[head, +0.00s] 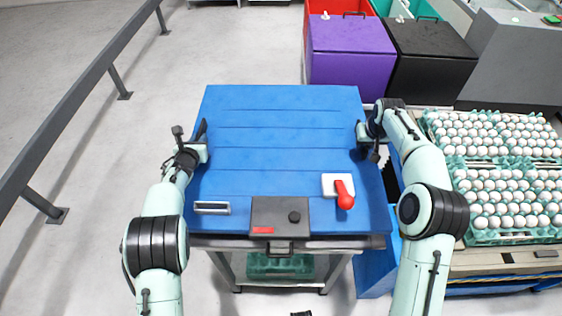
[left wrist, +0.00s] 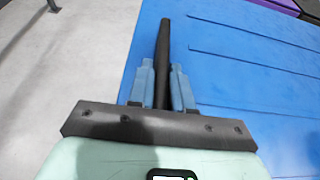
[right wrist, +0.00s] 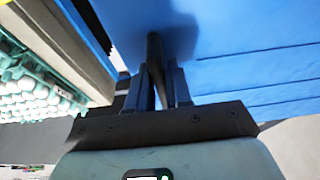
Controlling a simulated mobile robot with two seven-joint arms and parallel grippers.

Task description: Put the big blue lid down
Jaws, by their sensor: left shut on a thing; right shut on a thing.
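The big blue lid (head: 280,120) is a wide ridged blue panel lying flat in the middle of the head view, over a wheeled cart (head: 315,240). My left gripper (head: 203,145) is shut on a dark bar at the lid's left edge; the bar stands between the fingers in the left wrist view (left wrist: 162,85). My right gripper (head: 366,145) is shut on a similar dark bar at the right edge, shown in the right wrist view (right wrist: 158,80). Whether the lid rests on the cart or hangs just above it, I cannot tell.
A red-handled white block (head: 333,182) and a black box (head: 280,214) are near the front. Egg trays (head: 478,237) stand on the right. Purple (head: 350,45) and black bins (head: 430,60) are behind. A grey rail (head: 75,92) runs along the left, with clear floor between.

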